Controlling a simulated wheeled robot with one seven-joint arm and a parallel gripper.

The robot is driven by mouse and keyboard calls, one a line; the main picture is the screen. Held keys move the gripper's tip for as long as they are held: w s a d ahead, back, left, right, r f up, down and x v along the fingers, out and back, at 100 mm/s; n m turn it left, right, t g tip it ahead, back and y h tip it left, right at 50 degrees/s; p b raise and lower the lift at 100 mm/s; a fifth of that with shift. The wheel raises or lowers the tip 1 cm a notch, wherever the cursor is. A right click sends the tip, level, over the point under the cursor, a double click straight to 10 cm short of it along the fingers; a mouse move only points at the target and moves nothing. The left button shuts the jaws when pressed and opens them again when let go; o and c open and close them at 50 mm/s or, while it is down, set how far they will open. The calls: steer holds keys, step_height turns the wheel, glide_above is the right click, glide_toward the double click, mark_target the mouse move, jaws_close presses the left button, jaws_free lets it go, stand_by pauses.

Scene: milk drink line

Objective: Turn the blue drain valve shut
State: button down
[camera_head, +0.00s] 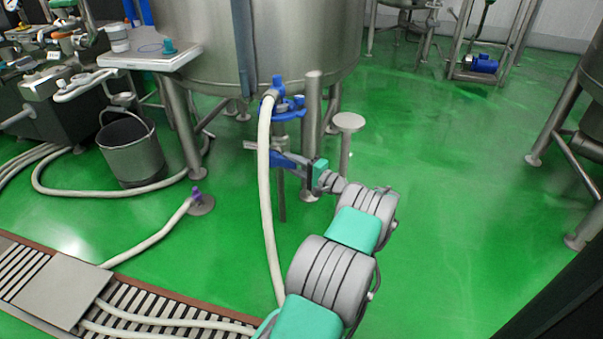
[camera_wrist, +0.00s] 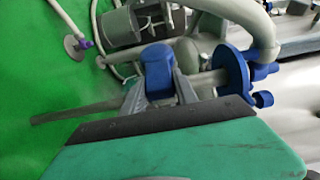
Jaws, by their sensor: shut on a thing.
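The blue drain valve sits low on the front of the large steel tank (camera_head: 250,60). Its blue handle (camera_wrist: 157,66) is a rounded block in the wrist view, between my gripper's two grey fingers (camera_wrist: 158,84). In the head view my gripper (camera_head: 281,157) is just below the tank's outlet, shut on the handle. A blue round flange (camera_wrist: 231,78) and a blue fitting (camera_head: 287,104) join the outlet to a cream hose (camera_head: 265,180). The fingers hide part of the handle. I cannot tell the exact handle angle.
Steel tank legs (camera_head: 312,120) and a round-topped post (camera_head: 348,124) stand close to my gripper. A bucket (camera_head: 132,150) stands at left. Hoses cross the floor drain grate (camera_head: 150,303). The green floor (camera_head: 460,200) is open at right.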

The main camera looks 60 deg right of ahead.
steer(key=shift+f, duration=0.1)
stand_by(0.3)
steer(key=c, duration=1)
jaws_free()
steer(key=shift+o, duration=0.2)
